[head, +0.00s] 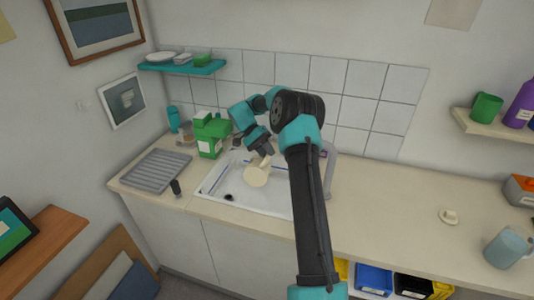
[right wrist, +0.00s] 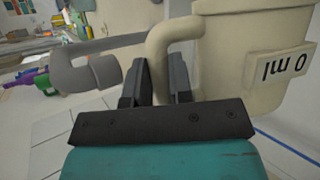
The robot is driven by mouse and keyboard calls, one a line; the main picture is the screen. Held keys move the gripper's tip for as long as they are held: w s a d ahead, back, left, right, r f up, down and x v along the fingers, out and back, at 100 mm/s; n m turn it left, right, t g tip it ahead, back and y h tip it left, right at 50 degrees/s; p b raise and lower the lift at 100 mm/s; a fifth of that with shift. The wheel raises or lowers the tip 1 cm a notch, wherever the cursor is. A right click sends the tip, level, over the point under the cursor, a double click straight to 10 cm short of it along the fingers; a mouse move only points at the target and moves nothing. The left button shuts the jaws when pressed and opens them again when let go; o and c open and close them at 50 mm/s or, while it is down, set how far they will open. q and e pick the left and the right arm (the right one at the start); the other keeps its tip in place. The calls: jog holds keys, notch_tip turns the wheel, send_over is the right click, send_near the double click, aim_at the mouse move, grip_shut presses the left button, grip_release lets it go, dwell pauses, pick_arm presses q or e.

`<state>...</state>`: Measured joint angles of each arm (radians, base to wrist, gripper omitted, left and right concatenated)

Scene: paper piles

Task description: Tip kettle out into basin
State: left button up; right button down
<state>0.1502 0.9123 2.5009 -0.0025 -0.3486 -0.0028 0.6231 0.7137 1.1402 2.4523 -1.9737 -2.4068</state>
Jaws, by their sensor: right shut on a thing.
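The kettle (head: 256,176) is a cream vessel held above the white basin (head: 212,187) set in the counter. In the head view it looks tipped over, with a round end turned to the front; I cannot tell whether anything runs out. My right gripper (head: 267,150) is at its upper side. In the right wrist view my gripper (right wrist: 158,85) is shut on the handle of the kettle (right wrist: 245,55), whose side carries a pale label with "ml" on it. My left gripper is out of view.
A grey tap (right wrist: 85,68) stands close to the gripper in the right wrist view. Left of the basin are a green carton (head: 210,135), a ribbed grey drainer (head: 155,170) and a dark bottle (head: 175,187). A small cream lid (head: 449,216) and a blue jug (head: 507,248) are on the right counter.

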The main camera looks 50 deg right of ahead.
jog(key=shift+w+d, duration=0.1)
jog(key=shift+d, duration=0.05)
jog(key=shift+w+d+r+n+h, duration=0.1)
jog(key=shift+d+n+h, duration=0.3)
jog(key=shift+n, duration=0.3)
jog(key=shift+a, duration=0.1)
jog(key=shift+s+a+f+m, duration=0.1)
jog(key=shift+s+a+m, duration=0.1)
jog(key=shift+a+m, duration=0.25)
jog(key=shift+s+a+f+m, duration=0.1)
jog(key=shift+s+a+m, duration=0.05)
jog(key=shift+a+m, duration=0.25)
jog(key=shift+s+a+r+m+t+h, duration=0.3)
jog(key=shift+s+a+m+t+h, duration=0.1)
jog(key=shift+a+t, duration=0.25)
jog(key=shift+s+a+h, duration=0.1)
jog(key=shift+a+h, duration=0.2)
